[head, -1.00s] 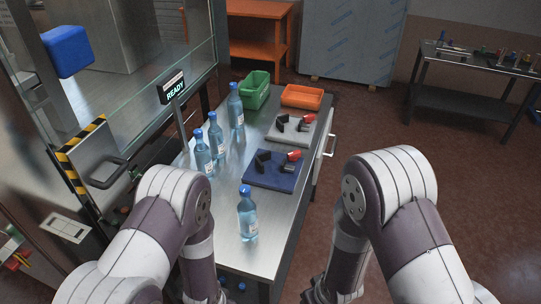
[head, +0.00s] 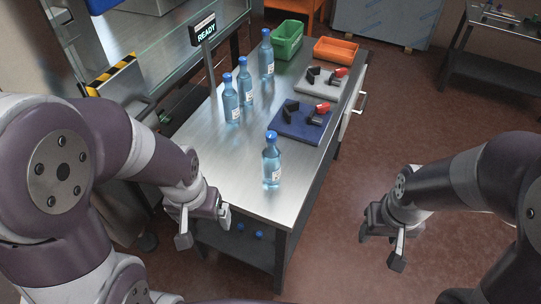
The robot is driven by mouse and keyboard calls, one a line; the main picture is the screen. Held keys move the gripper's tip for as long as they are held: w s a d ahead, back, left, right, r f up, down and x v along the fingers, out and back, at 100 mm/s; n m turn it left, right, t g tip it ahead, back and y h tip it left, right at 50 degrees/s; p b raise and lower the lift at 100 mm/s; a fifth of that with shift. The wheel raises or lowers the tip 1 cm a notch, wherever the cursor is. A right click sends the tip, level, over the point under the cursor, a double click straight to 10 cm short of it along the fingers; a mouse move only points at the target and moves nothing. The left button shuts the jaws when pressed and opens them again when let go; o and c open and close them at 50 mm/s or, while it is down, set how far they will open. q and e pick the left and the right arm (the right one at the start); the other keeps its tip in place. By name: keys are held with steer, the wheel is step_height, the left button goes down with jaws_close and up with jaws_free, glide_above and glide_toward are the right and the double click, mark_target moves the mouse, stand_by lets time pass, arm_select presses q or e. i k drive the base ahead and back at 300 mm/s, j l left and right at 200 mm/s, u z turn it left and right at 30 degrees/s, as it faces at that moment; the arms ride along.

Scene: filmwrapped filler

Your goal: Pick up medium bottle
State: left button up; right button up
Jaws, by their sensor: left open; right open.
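Several clear blue bottles with blue caps stand upright on the steel table (head: 205,150). One bottle (head: 271,165) is alone near the front edge. Two bottles, a nearer one (head: 231,103) and one just behind it (head: 245,85), stand close together at the left side. Another bottle (head: 266,58) is farther back. I cannot tell which is the medium one. My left gripper (head: 204,228) is open and empty at the table's front left corner, left of the front bottle and apart from it. My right gripper (head: 381,250) is open and empty over the floor, right of the table.
A blue mat (head: 290,126) and a grey mat (head: 312,90) hold black and red parts. A green bin (head: 287,40) and an orange tray (head: 335,50) stand at the back. A READY display (head: 205,31) rises at the left edge. Blue caps (head: 259,235) show on the lower shelf.

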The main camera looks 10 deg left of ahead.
mark_target(270, 156)
steer(key=l+u, duration=0.25)
steer(key=l, duration=0.45)
steer(key=k+l+u, duration=0.25)
steer(key=l, duration=0.45)
steer(key=i+l+u, duration=0.4)
steer(key=i+l, duration=0.15)
steer(key=i, duration=0.2)
steer(key=i+l+u, duration=0.45)
steer(key=i+l, duration=0.2)
steer(key=l, duration=0.1)
